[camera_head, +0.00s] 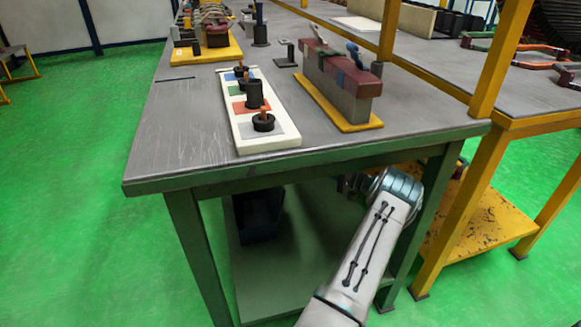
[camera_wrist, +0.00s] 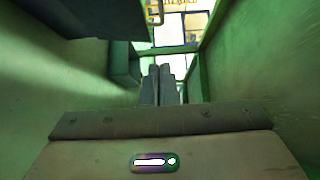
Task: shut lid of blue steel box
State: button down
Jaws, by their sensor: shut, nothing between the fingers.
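The dark blue steel box (camera_head: 258,214) stands on the lower shelf under the workbench in the head view. The tabletop cuts off its top and it lies in shade, so I cannot tell how its lid stands. My arm reaches under the bench to the right of the box, and my gripper is mostly hidden there behind the bench edge. In the wrist view my gripper (camera_wrist: 160,84) shows its fingers together, with nothing between them. A dark bluish shape (camera_wrist: 85,15) fills the upper left of that view, apart from the fingers; it may be part of the box.
The green bench's tabletop (camera_head: 190,120) is above my arm, with a front leg (camera_head: 197,260) left of the box. A tray with coloured squares (camera_head: 262,135) and a fixture on a yellow base (camera_head: 340,95) stand on top. The lower shelf's front (camera_head: 290,285) is bare.

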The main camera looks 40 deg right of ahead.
jog(key=a+b+x, duration=0.3)
jog(key=b+x, duration=0.1)
jog(key=x, duration=0.9)
jog(key=shift+s, duration=0.3)
jog(key=shift+r, duration=0.2)
